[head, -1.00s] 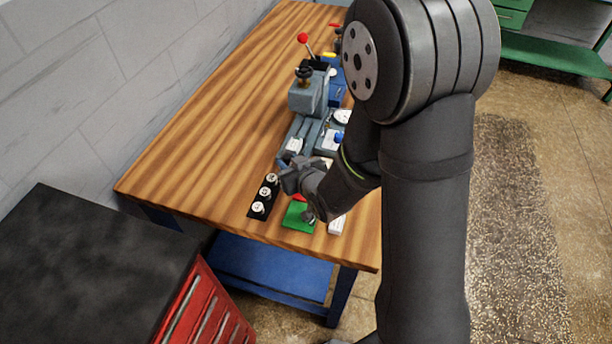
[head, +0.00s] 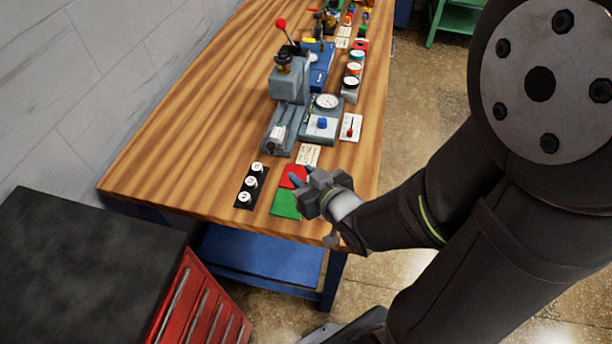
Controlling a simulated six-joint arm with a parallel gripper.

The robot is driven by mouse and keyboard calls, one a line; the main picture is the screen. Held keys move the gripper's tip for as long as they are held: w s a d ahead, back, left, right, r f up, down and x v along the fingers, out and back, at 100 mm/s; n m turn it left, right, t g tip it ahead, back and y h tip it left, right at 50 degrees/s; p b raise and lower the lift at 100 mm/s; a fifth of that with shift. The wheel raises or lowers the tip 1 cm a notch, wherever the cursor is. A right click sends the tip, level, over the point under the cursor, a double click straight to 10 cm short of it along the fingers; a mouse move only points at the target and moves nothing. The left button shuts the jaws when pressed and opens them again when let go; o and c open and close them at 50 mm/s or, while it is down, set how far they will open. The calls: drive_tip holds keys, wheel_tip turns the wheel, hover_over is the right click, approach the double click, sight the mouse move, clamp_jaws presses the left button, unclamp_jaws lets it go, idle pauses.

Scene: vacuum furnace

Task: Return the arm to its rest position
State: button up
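My gripper (head: 301,174) is at the near right part of the wooden bench, in front of the red pad (head: 291,173) and the green pad (head: 285,203). The gripper hides part of both pads. My arm reaches in from the right, with its large dark joint filling the upper right. The grey furnace apparatus (head: 290,84), with a red-knobbed lever and a dial, stands behind the gripper on the bench.
A black strip (head: 239,201) with three white round pieces lies left of the pads. A white card (head: 308,155) and a red-marked switch plate (head: 351,127) lie behind. Several coloured jars line the right edge. The bench's left side is clear. A red tool cabinet (head: 205,305) stands front left.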

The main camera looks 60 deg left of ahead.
sight(272, 149)
drive_tip(key=shift+d, duration=0.3)
drive_tip(key=shift+a, duration=0.1)
idle(0.4)
drive_tip(key=x, duration=1.7)
